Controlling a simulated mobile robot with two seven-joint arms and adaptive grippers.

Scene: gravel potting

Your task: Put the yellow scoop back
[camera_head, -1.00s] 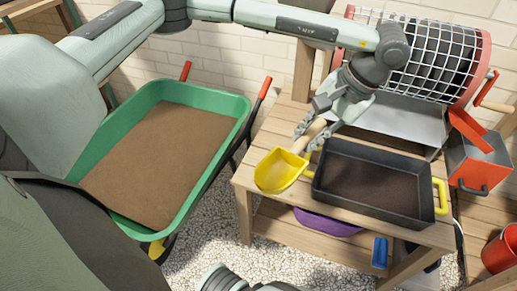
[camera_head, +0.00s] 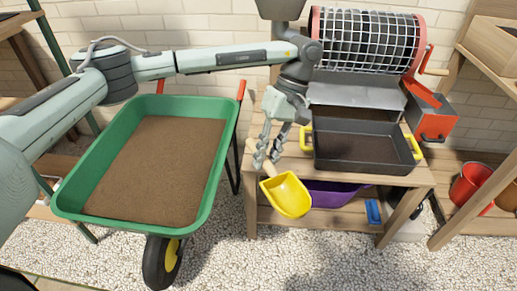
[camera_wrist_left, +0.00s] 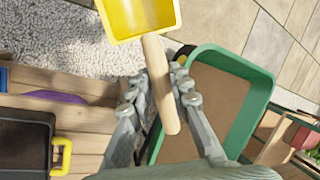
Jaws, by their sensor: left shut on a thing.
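The yellow scoop (camera_head: 287,196) has a pale wooden handle and hangs at the front left edge of the wooden bench (camera_head: 390,181). My left gripper (camera_head: 266,158) is shut on its handle. In the left wrist view the handle (camera_wrist_left: 160,85) lies between the two fingers (camera_wrist_left: 160,95), and the yellow scoop head (camera_wrist_left: 138,15) is beyond them at the top. The inside of the scoop looks empty. My right gripper is not in view.
A green wheelbarrow (camera_head: 222,170) full of brown soil stands left of the bench. A black tray (camera_head: 365,165) with yellow handles sits on the bench, right of my gripper. A mesh drum (camera_head: 365,42) stands behind.

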